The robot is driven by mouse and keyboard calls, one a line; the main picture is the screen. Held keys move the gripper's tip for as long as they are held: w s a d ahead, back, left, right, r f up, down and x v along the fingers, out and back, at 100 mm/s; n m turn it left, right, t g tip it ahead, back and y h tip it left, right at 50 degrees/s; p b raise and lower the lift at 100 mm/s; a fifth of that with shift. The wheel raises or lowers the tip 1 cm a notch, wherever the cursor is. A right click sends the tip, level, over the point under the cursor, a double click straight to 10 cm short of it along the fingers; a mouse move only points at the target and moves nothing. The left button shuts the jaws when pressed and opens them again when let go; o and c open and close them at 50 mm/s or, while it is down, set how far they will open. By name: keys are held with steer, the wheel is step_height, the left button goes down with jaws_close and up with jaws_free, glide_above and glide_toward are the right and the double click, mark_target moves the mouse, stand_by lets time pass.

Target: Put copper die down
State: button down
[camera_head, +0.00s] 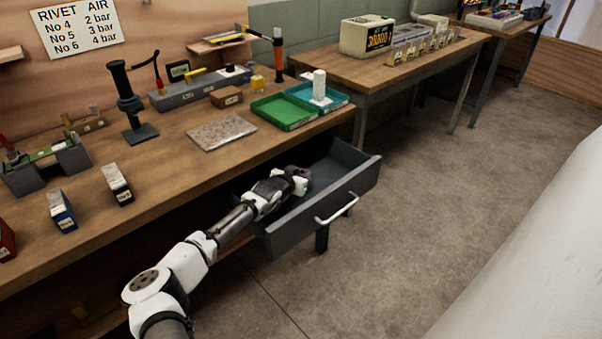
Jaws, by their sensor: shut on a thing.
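My arm reaches into the open grey drawer (345,205) below the workbench. My gripper (303,184) is at its end, inside the drawer walls and near the drawer's middle. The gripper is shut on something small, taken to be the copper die. The die is too small and too hidden by the fingers to make out. I cannot tell whether it touches the drawer floor.
The drawer's front has a pale handle (338,208). Above, the workbench (185,160) holds a green tray (284,112), a teal tray (335,100), a speckled plate (221,132) and a dark press (130,105). Open floor (430,180) lies to the right.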

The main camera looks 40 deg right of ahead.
steer(key=shift+w+f, duration=0.15)
steer(key=shift+f+b, duration=0.65)
steer(key=shift+b, duration=0.3)
steer(key=c, duration=1.3)
jaws_free()
steer(key=shift+c, duration=0.2)
steer(key=shift+r+p, duration=0.5)
steer(key=shift+p, duration=0.3)
steer(key=shift+b+v, duration=0.4)
steer(key=shift+v, duration=3.4)
